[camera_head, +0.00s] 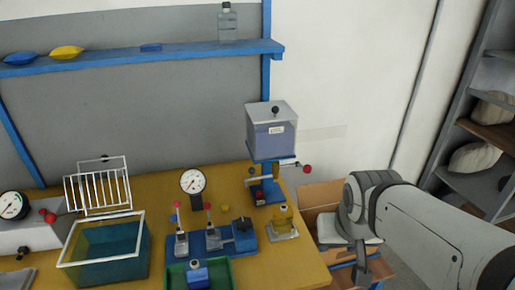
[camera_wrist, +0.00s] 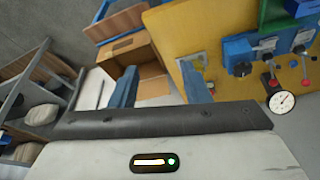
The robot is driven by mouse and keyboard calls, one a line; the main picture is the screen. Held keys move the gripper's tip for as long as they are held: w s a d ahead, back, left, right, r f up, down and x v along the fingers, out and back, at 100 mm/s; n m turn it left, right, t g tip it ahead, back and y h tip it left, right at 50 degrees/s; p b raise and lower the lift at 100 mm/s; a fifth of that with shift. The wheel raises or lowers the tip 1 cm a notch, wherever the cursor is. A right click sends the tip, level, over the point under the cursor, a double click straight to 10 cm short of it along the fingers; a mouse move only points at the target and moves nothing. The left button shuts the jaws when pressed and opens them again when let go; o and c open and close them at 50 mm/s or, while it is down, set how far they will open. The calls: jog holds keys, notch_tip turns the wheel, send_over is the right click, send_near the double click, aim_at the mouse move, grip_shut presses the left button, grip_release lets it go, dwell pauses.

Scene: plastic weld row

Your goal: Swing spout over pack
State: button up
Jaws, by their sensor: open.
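A hopper (camera_head: 271,133) with a clear bluish body and pale lid stands on a blue stand at the table's right back. A short dark arm with a red knob (camera_head: 307,169) sticks out to the right below it; this looks like the spout's handle. An open cardboard box (camera_head: 318,194), perhaps the pack, sits beyond the table's right edge. It also shows in the wrist view (camera_wrist: 130,48). My gripper (camera_wrist: 158,78) is open and empty, its two blue fingers apart in front of the box. In the head view my gripper is right of the table, apart from the knob.
The yellow table (camera_head: 290,262) carries a blue fixture (camera_head: 218,238) with red-knobbed levers, a dial gauge (camera_head: 193,182), a teal tank (camera_head: 104,246) and a green tray (camera_head: 175,277). A shelf rack (camera_head: 480,130) with sacks stands at right. A blue wall shelf (camera_head: 180,52) runs above.

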jog(key=w+a+f+t+b, duration=0.1)
jog(key=w+f+t+b, duration=0.15)
jog(key=w, duration=0.45)
jog(key=w+a+f+t+b, duration=0.2)
jog(key=w+f+b, duration=0.1)
jog(key=w, duration=0.3)
jog(key=n+t+y+b, duration=0.2)
jog(key=t+y+b, duration=0.3)
jog(key=t+b, duration=0.15)
send_near(253, 173)
jog(key=shift+g, duration=0.3)
jog(key=w+d, duration=0.1)
jog(key=w+d+f, duration=0.1)
jog(key=d, duration=0.1)
jog(key=w+d+f, duration=0.1)
jog(key=shift+w+d+f, duration=0.15)
jog(key=shift+w+f, duration=0.1)
jog(key=a+y, duration=0.1)
jog(key=w+a+n+t+y+b, duration=0.1)
jog(key=a, duration=0.1)
jog(key=w+a+y+b, duration=0.1)
jog(key=a, duration=0.1)
jog(key=shift+w+a+r+t+y, duration=0.15)
jog(key=shift+w+a+t+y, duration=0.05)
jog(key=shift+t+y, duration=0.1)
jog(key=x, duration=0.7)
jog(key=shift+r, duration=0.1)
jog(key=shift+d, duration=0.1)
jog(key=shift+c, duration=0.2)
grip_shut()
